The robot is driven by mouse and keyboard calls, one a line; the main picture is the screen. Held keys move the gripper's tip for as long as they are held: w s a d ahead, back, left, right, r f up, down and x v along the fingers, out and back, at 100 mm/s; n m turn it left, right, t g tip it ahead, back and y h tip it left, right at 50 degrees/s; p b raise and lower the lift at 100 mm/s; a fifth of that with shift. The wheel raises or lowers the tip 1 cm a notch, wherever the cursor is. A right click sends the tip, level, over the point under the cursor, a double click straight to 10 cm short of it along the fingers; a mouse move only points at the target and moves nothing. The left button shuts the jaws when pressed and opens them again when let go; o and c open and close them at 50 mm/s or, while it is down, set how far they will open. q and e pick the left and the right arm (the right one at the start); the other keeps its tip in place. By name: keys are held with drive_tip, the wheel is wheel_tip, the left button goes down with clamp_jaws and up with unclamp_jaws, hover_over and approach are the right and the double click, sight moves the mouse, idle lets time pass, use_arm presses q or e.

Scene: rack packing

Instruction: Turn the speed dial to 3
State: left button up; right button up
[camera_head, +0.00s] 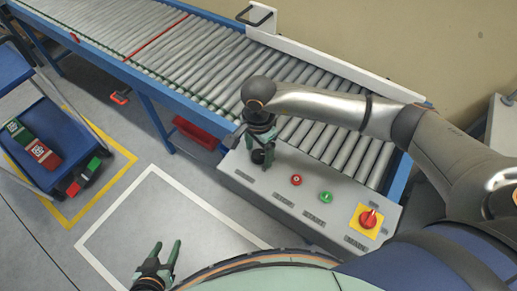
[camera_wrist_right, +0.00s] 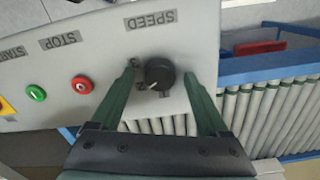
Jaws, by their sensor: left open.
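The black speed dial (camera_wrist_right: 160,73) sits on the grey control panel (camera_wrist_right: 190,35) by an upside-down SPEED label (camera_wrist_right: 151,19) in the right wrist view. Its white pointer mark aims toward the lower left of that view. The dial also shows in the head view (camera_head: 262,156), partly under my right gripper. My right gripper (camera_wrist_right: 160,75) is open, with one green finger on either side of the dial; I cannot tell whether either touches it. My left gripper (camera_head: 167,245) is open and empty, low in the head view, away from the panel.
A red stop button (camera_head: 296,180), a green start button (camera_head: 326,197) and a red rotary switch on yellow (camera_head: 368,217) share the panel. A roller conveyor (camera_head: 200,60) runs behind it. A blue cart (camera_head: 75,125) stands at left. Floor in the white outline (camera_head: 165,205) is clear.

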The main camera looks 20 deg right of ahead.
clamp_jaws()
idle(0.4)
drive_tip(key=shift+m, duration=0.3)
drive_tip(key=shift+f+m+b, duration=0.1)
drive_tip(key=shift+m+b, duration=0.8)
drive_tip(key=m+b, duration=0.2)
drive_tip(key=m, duration=0.1)
drive_tip(key=shift+m, duration=0.3)
drive_tip(key=m+b, duration=0.1)
drive_tip(key=m, duration=0.2)
drive_tip(key=shift+m+b, duration=0.7)
drive_tip(key=shift+m, duration=0.7)
